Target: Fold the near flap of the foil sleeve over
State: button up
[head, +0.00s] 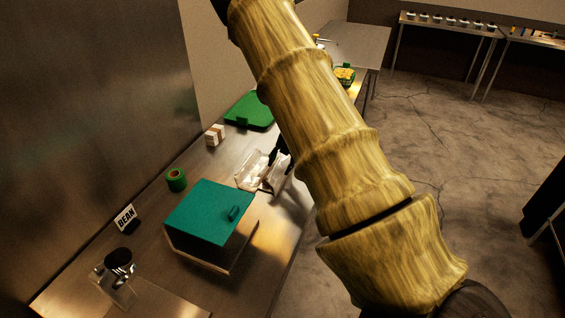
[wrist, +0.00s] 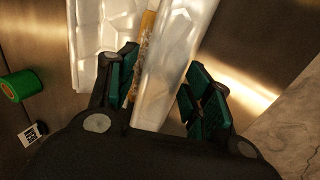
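The foil sleeve (head: 252,170) lies on the steel counter as pale, crinkled, shiny sheets, partly hidden by my gripper in the head view. In the wrist view one broad foil sheet (wrist: 100,35) lies at left. A narrower foil flap (wrist: 172,70) slants between my fingers. A thin yellow-brown strip (wrist: 143,45) shows between the two sheets. My gripper (wrist: 162,65) is open, with one green-padded finger on each side of the narrower flap. I cannot tell whether either finger touches the foil. In the head view my gripper is small and dark, at the sleeve's right side.
A teal-lidded box (head: 208,212) stands nearer on the counter (head: 275,235). A green tape roll (head: 176,180), a small white-and-brown block (head: 215,135) and a green tray (head: 248,110) lie toward the wall. A sign (head: 125,217) stands at left. Open floor (head: 440,140) lies right of the counter.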

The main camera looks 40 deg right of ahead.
jog(key=v, duration=1.2)
jog(key=shift+f, duration=0.15)
dwell(0.6)
